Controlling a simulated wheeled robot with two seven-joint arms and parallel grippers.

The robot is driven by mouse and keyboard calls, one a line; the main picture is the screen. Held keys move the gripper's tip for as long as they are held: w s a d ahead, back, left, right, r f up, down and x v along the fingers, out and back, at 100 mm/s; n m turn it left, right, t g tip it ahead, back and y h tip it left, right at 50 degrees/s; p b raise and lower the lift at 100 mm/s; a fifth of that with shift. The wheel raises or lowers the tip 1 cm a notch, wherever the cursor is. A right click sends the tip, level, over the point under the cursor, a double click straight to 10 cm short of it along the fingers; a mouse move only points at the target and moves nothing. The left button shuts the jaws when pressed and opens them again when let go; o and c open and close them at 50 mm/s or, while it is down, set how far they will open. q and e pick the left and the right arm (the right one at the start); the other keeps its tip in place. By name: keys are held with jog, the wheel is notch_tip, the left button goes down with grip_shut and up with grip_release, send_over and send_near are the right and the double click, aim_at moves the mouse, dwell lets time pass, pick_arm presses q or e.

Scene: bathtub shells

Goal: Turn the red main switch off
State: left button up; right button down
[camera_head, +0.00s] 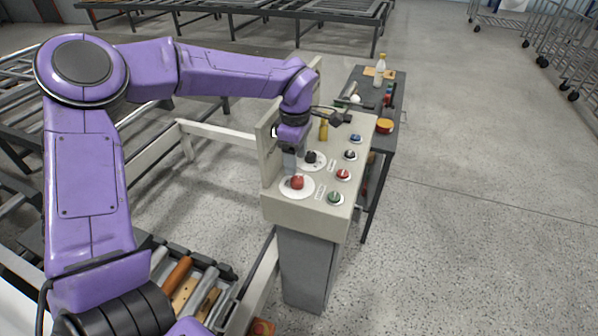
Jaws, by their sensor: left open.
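The control box (300,208) is a beige panel on a grey pedestal. A red knob (297,182) on a white round plate sits at its near left corner, and I take it for the red main switch. I cannot read its setting. My left gripper (294,170) points down just above and behind this knob, open. I cannot tell whether its fingers touch the knob. A black knob (311,157) on another white plate is right beside the gripper, farther back. My right gripper is not in view.
A red button (343,174), a green one (335,198), a black one (350,155) and a blue one (356,138) line the panel's right side. A dark side table (398,98) with a bottle (380,70) stands behind.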

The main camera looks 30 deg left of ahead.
aim_at(297, 179)
pick_arm(q)
jog(key=f, duration=0.7)
jog(key=shift+w+d+p, duration=0.25)
jog(key=shift+p, duration=0.1)
jog(key=shift+s+a+r, duration=0.1)
jog(key=shift+s+r, duration=0.1)
jog(key=shift+s, duration=0.2)
jog(key=shift+c, duration=0.3)
jog(key=shift+w+f, duration=0.1)
jog(key=shift+w, duration=0.05)
jog(key=c, duration=1)
